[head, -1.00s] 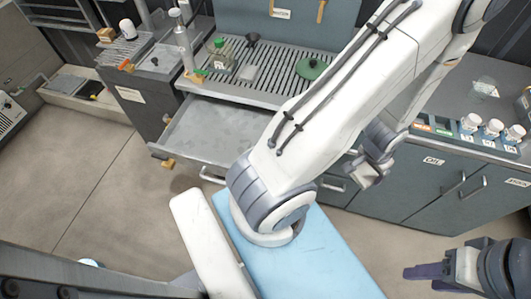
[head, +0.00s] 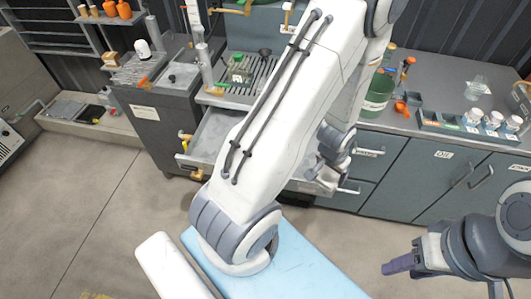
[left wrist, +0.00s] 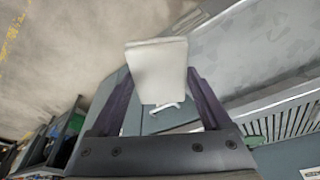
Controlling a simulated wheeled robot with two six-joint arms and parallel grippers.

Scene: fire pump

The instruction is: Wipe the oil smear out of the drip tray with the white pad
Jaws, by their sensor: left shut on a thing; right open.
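My left gripper (head: 322,178) hangs low in front of the cabinet, just right of the pulled-out grey tray (head: 212,133), which looks like the drip tray. In the left wrist view the left gripper (left wrist: 157,85) is shut on the white pad (left wrist: 157,65), with a dark finger on each side. The pad is hidden or too small to tell in the head view. My left arm covers the tray's right part. I cannot make out the oil smear. My right gripper (head: 390,267) is open and empty at lower right, over the floor.
A slatted grate (head: 247,66) with a green-capped jar (head: 238,73) lies on the bench above the tray. A green bucket (head: 377,92) and a rack of white-lidded jars (head: 472,122) stand on the right bench.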

